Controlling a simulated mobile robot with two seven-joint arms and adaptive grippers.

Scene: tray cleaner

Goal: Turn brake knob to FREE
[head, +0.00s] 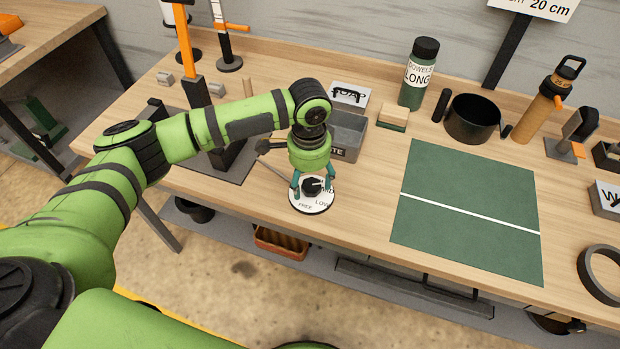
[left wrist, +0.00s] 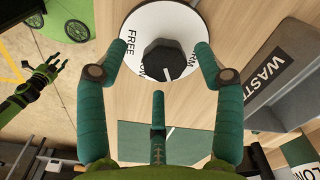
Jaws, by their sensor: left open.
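The brake knob (head: 312,187) is black and faceted, on a round white dial (head: 303,208) at the table's front edge. In the left wrist view the knob (left wrist: 163,60) has a white pointer line towards the bottom of the picture, away from the FREE mark (left wrist: 131,45) at left. In the head view FREE is at the dial's front, LOW to its right; another label is partly hidden. My left gripper (head: 312,184) is open above the dial, its fingers spread around the knob with gaps. My right gripper (left wrist: 45,80) shows small in the left wrist view.
A grey WASTE bin (head: 347,135) stands just behind the dial. A dark stand with an orange post (head: 185,45) is at left. A green mat (head: 465,215) with a white line lies at right. A green bottle (head: 418,75) and black pot (head: 472,120) stand behind it.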

